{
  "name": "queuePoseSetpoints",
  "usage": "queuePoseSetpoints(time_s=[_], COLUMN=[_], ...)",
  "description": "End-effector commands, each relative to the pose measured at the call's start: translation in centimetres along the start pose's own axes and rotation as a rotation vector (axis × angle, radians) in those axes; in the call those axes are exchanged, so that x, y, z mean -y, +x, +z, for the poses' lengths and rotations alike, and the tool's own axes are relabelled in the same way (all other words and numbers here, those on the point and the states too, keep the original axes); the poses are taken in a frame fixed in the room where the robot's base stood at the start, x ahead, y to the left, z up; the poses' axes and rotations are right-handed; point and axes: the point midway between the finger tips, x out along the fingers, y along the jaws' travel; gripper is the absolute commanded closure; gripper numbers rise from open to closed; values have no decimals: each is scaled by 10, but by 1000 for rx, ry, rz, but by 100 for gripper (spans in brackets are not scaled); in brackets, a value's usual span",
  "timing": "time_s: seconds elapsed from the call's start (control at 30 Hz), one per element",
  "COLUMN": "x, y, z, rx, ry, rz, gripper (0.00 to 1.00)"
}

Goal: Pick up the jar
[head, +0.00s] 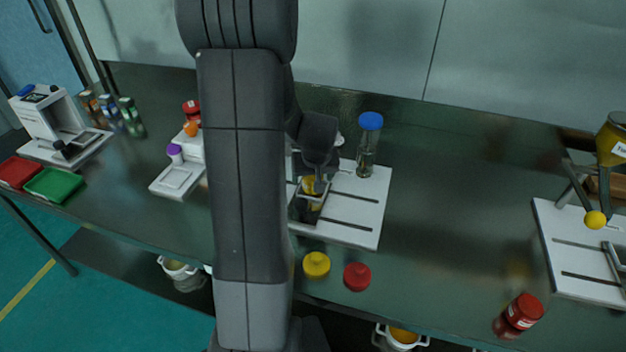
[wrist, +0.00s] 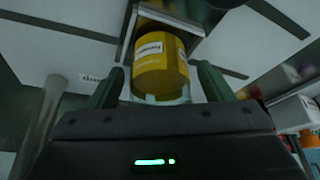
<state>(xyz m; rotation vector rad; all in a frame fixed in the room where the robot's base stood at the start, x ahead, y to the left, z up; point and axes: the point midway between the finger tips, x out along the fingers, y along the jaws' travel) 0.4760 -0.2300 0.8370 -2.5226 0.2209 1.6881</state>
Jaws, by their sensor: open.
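A yellow jar (wrist: 160,65) with white labels is in the wrist view, in a grey metal holder (wrist: 190,30) on a white board. In the head view the jar (head: 309,186) is small and partly covered by my arm. My gripper (wrist: 160,84) is open, with one dark green finger on each side of the jar's lower end in the picture. I cannot tell whether the fingers touch it. Nothing is clearly gripped.
A blue-capped clear jar (head: 368,145) stands on the same white board (head: 362,232). A yellow lid (head: 316,264) and a red lid (head: 357,276) lie in front. A red-capped jar (head: 519,316) is near the front edge. Another yellow jar (head: 611,140) is at right. Bench between the boards is mostly clear.

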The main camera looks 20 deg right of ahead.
Motion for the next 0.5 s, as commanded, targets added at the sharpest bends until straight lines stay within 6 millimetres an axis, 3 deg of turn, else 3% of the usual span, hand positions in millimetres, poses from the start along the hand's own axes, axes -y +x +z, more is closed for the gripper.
queuePoseSetpoints(time_s=[0.27,0.5], x=[0,0], y=[3,3], z=[0,0], rx=[-2,-1], ry=[-1,-1], rz=[1,1], gripper=[26,69])
